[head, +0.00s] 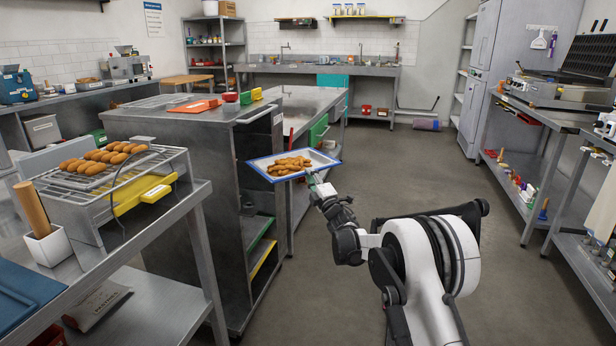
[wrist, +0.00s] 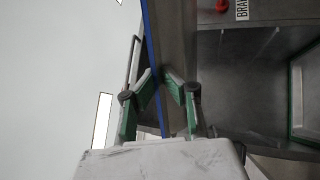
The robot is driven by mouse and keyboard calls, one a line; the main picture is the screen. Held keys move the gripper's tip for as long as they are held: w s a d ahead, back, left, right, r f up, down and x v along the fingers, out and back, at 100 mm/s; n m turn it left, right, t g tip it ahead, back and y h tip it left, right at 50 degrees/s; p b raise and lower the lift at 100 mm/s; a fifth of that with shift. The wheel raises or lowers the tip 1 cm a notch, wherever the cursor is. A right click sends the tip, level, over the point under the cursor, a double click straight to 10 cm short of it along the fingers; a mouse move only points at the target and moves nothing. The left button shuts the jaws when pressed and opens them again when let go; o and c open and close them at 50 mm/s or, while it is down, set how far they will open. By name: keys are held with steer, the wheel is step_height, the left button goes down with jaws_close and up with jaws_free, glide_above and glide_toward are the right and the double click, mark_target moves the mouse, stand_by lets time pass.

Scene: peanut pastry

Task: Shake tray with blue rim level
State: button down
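The white tray with a blue rim (head: 326,161) is held in the air, right of the metal cabinet in the head view. It looks roughly level. A heap of brown peanut pastries (head: 288,165) lies on its middle. My gripper (head: 312,179) holds the tray by its near right edge. In the wrist view the tray's blue rim (wrist: 149,40) shows edge-on as a line running between the two green-padded fingers of my gripper (wrist: 161,82). The fingers are closed in on the rim. The pastries cannot be made out in the wrist view.
A metal cabinet (head: 175,122) stands left of the tray, with an orange board (head: 193,106) on top. A grill rack with more pastries (head: 105,158) is at left. A steel bench (head: 545,117) lines the right. The floor (head: 410,172) between is clear.

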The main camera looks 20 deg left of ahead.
steer(key=shift+s+a, duration=0.4)
steer(key=shift+a, duration=0.25)
steer(key=shift+s+a, duration=0.35)
steer(key=shift+a, duration=0.25)
steer(key=shift+w+d, duration=0.1)
steer(key=shift+w+d, duration=0.35)
steer(key=shift+d, duration=0.25)
steer(key=shift+w+d, duration=0.3)
steer(key=shift+d, duration=0.25)
steer(key=shift+a, duration=0.1)
steer(key=shift+s+a+b, duration=0.2)
steer(key=shift+s+a, duration=0.2)
steer(key=shift+a, duration=0.2)
steer(key=shift+s+a+b, duration=0.15)
steer(key=shift+s+a, duration=0.2)
steer(key=shift+a, duration=0.2)
steer(key=shift+r, duration=0.1)
